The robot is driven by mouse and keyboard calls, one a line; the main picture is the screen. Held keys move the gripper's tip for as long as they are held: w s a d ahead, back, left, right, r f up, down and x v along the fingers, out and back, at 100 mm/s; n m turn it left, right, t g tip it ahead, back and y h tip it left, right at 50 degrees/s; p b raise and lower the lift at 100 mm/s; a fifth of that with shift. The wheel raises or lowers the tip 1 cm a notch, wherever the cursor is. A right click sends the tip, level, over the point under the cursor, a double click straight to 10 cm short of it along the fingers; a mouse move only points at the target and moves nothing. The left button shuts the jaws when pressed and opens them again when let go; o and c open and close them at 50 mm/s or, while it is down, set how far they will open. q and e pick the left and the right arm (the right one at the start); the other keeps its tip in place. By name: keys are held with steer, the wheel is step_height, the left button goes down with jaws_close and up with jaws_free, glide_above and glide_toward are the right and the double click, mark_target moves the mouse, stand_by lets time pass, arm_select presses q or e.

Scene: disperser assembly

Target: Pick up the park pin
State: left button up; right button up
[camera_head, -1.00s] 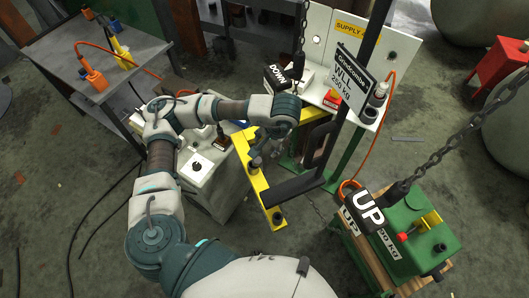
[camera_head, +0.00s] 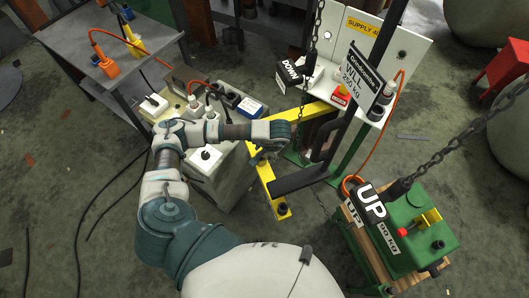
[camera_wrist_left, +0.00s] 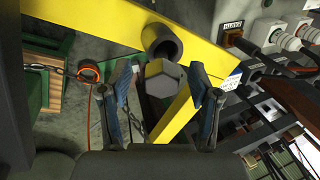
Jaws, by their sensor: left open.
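The park pin (camera_wrist_left: 164,78) appears to be the grey part with a hexagonal head in the left wrist view. It sits at the yellow frame (camera_wrist_left: 112,18), just below a dark round tube (camera_wrist_left: 162,42). My left gripper (camera_wrist_left: 161,88) is open, with one finger on each side of the hex head and visible gaps. The pin's shaft is hidden behind its head. In the head view my left gripper (camera_head: 266,151) is small and partly hidden by its wrist, above the yellow frame (camera_head: 266,182). The pin cannot be made out there. My right gripper is out of view.
A grey cabinet (camera_head: 222,165) is under my left forearm.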

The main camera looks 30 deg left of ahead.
arm_select(q)
steer(key=shift+a+f, duration=0.35)
steer(key=shift+f, duration=0.25)
steer(key=shift+w+a+f, duration=0.1)
steer(key=shift+a+f, duration=0.05)
steer(key=shift+f, duration=0.15)
steer(key=shift+a+f, duration=0.1)
steer(key=shift+c, duration=1)
steer(key=shift+d, duration=0.35)
steer(key=c, duration=0.8)
jaws_close()
steer(key=shift+r, duration=0.2)
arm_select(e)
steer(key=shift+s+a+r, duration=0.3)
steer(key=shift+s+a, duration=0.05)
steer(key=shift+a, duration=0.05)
